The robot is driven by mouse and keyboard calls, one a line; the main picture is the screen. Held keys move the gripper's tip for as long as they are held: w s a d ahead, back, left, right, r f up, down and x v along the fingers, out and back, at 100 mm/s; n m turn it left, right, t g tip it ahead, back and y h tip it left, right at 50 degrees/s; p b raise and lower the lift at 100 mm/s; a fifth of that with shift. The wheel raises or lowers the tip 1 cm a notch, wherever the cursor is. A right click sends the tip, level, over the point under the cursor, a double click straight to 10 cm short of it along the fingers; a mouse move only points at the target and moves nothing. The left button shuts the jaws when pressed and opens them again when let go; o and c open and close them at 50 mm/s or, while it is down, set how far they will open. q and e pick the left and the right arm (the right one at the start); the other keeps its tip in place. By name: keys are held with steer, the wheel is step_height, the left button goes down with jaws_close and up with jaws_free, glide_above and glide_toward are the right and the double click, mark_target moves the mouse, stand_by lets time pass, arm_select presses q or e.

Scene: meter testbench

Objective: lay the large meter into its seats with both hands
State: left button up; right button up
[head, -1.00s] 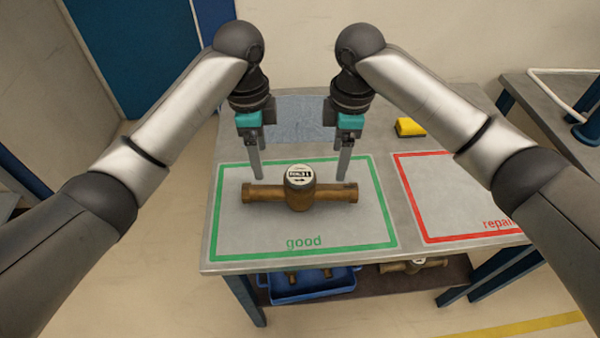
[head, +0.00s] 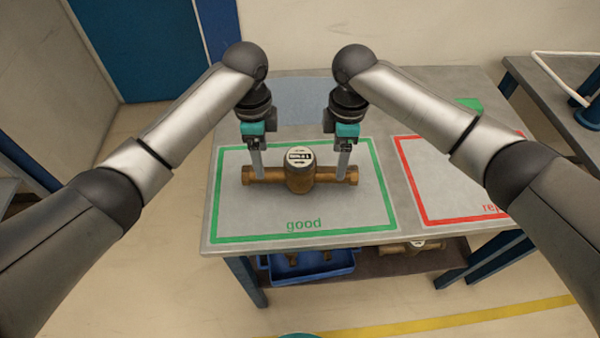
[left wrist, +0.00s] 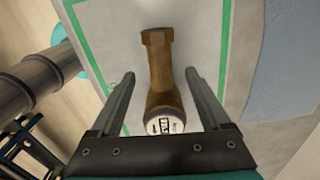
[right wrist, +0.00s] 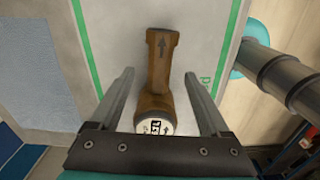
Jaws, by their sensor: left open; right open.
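The large brass meter (head: 299,182) lies in the green "good" frame on the table, its pipe running left to right and its white dial facing up. My left gripper (head: 257,176) is open at the meter's left pipe arm; in the left wrist view its fingers stand on either side of the brass pipe (left wrist: 160,68), apart from it. My right gripper (head: 342,177) is open at the right pipe arm; in the right wrist view its fingers also flank the pipe (right wrist: 157,70). The meter's seats cannot be made out in these views.
The table (head: 400,90) also bears a red "repair" frame (head: 420,218) to the right, partly behind my right arm. A blue-grey mat (head: 303,103) lies at the back. On the lower shelf are a blue bin (head: 310,270) with brass parts and another meter (head: 405,248).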

arm_select(q)
step_height(320, 180, down, 7)
steer(key=shift+f, duration=0.2)
arm_select(e)
step_height(320, 180, down, 7)
steer(key=shift+f, duration=0.2)
arm_select(q)
jaws_close()
arm_select(e)
jaws_close()
arm_select(q)
steer(key=shift+w+r, duration=0.1)
arm_select(e)
steer(key=shift+w+r, duration=0.1)
stand_by(0.6)
